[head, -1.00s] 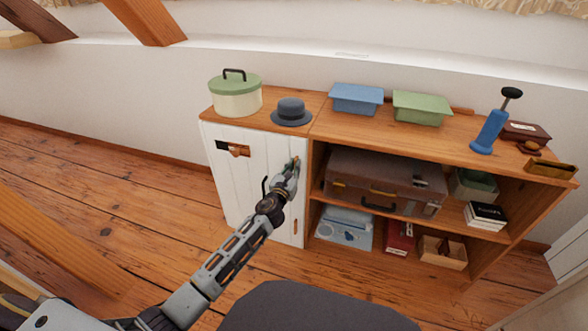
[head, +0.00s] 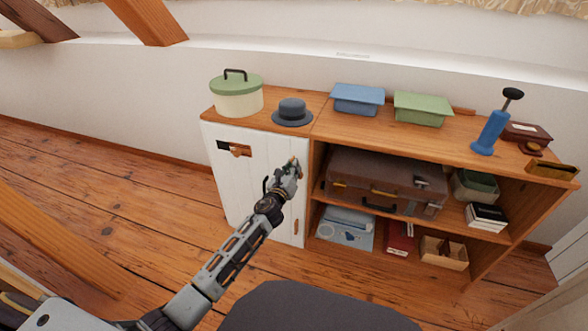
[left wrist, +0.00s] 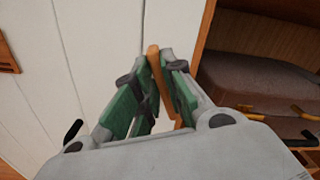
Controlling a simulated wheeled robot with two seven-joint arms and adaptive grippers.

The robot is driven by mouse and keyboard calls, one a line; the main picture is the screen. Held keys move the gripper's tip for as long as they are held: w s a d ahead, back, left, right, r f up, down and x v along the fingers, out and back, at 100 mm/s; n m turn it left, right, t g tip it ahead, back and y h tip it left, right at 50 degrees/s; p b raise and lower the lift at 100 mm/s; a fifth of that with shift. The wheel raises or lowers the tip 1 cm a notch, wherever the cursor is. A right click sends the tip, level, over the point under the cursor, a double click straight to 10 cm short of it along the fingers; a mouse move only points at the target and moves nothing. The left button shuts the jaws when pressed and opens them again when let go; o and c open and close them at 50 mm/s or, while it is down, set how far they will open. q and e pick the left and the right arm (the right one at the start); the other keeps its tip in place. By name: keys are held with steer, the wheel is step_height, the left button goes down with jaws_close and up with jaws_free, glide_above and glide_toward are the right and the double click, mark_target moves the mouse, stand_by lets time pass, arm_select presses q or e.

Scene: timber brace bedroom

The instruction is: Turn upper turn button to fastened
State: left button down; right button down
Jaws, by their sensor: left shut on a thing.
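The white plank door (head: 245,175) of the low cabinet is shut. The upper turn button (left wrist: 154,62) is a small wooden piece near the door's right edge. My left gripper (head: 292,168) is at the door's upper right, shut on this button, with its green-padded fingers (left wrist: 150,95) on either side of it. In the wrist view the button looks roughly upright between the fingers, with its top end showing. The fingers hide most of it in the head view. A lower wooden turn button (head: 296,225) shows near the door's bottom right. My right gripper is not in view.
A dark latch plate with a wooden piece (head: 234,149) is at the door's upper left. A cream pot (head: 238,98) and a grey hat (head: 291,112) stand on top.

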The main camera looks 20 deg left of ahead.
arm_select(q)
steer(key=n, duration=0.4)
steer(key=f+n, duration=0.1)
steer(key=n, duration=0.4)
steer(key=a+n, duration=0.1)
steer(key=n, duration=0.3)
steer(key=shift+a+f+p, duration=0.1)
steer(key=shift+f+p, duration=0.25)
steer(key=shift+f, duration=0.05)
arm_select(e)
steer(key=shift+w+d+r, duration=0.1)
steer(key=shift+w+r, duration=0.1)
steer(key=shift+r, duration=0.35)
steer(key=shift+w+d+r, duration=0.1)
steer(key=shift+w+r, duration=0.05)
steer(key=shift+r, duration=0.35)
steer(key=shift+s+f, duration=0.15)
arm_select(q)
steer(key=c, duration=1.5)
jaws_free()
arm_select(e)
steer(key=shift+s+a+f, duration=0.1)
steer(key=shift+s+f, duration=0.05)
